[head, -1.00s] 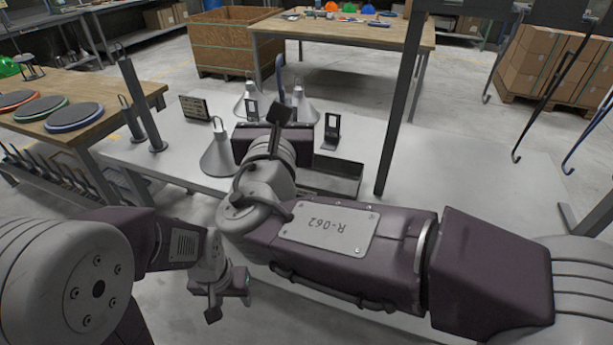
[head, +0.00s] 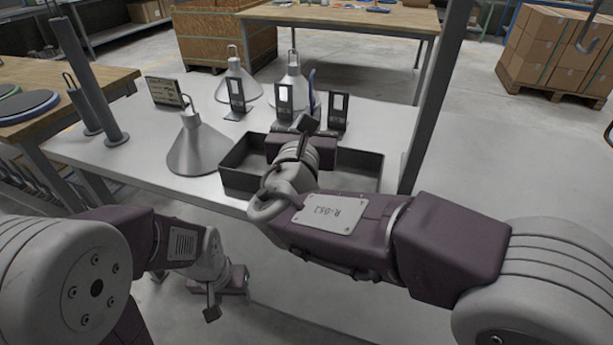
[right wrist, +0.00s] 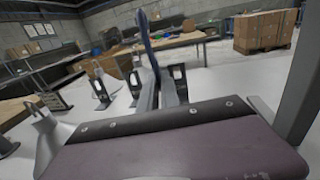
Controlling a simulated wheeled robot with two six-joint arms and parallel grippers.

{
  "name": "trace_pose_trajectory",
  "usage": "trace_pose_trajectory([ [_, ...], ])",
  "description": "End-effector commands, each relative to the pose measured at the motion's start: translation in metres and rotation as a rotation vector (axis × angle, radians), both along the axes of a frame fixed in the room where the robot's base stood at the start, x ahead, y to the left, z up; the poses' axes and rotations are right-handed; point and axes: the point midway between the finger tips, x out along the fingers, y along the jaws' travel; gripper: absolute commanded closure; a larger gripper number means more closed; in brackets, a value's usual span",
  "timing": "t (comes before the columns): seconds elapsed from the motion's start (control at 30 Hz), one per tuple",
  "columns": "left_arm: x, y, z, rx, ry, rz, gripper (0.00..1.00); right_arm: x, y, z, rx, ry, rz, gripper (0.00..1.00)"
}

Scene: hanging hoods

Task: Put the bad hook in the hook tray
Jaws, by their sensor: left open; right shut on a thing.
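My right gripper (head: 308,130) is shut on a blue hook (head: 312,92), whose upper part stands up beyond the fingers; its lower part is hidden. The blue hook also shows upright in the right wrist view (right wrist: 147,45). A dark grey open tray (head: 362,160) lies on the white table, with my right gripper and forearm over its middle and hiding part of its inside. I cannot tell whether the hook touches the tray. My left gripper (head: 226,290) is open and empty, low in front of the table.
Grey cone hoods stand on the table (head: 75,150), the nearest (head: 198,148) just left of the tray. Three dark upright stands (head: 338,110) are behind the tray. A grey post (head: 435,95) rises at its right. A small sign (head: 165,92) stands at the back left.

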Motion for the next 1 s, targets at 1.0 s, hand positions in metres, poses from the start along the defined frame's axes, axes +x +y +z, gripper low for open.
trace_pose_trajectory([
  [1.0,0.000,0.000,-0.038,0.000,0.000,0.000,0.50,-0.003,0.001,-0.045,0.000,0.000,0.002,0.68],
])
